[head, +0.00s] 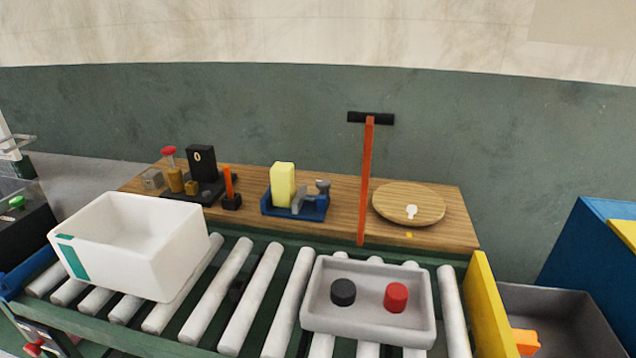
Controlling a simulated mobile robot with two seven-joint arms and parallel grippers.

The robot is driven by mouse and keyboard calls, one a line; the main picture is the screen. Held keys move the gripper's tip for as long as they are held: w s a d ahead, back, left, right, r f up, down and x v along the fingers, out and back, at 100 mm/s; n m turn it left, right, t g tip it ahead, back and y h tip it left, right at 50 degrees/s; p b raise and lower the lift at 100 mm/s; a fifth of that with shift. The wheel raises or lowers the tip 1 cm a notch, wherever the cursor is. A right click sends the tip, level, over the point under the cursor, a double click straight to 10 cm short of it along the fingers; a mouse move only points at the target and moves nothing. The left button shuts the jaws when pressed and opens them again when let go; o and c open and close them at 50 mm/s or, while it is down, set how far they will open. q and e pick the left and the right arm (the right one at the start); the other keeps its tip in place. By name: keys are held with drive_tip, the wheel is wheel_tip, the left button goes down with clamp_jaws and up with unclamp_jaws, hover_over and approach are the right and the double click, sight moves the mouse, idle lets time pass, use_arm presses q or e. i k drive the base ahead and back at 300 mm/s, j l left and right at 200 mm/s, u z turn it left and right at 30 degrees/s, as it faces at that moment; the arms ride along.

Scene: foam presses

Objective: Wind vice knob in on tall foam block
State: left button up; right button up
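The tall pale-yellow foam block (283,186) stands upright on the blue base of the vice (312,211), on the wooden bench. A grey jaw (299,199) is at the block's right side; I cannot tell whether it touches the block. The grey vice knob (322,188) is at the right end of the vice, apart from the block. Neither of my grippers shows in the head view.
A roller conveyor (232,290) in front carries a white bin (180,262) and a grey tray (320,320) with black and red pucks. An orange lever (366,180) rises right of the vice, beside a round wooden disc (385,205). A black press (202,165) and an orange-handled tool (229,184) stand left.

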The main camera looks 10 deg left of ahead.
sight(323, 184)
drive_tip(key=j+u, duration=0.2)
drive_tip(key=u, duration=0.15)
drive_tip(key=j+u, duration=0.2)
drive_tip(key=u, duration=0.15)
drive_tip(key=j+u, duration=0.2)
drive_tip(key=u, duration=0.15)
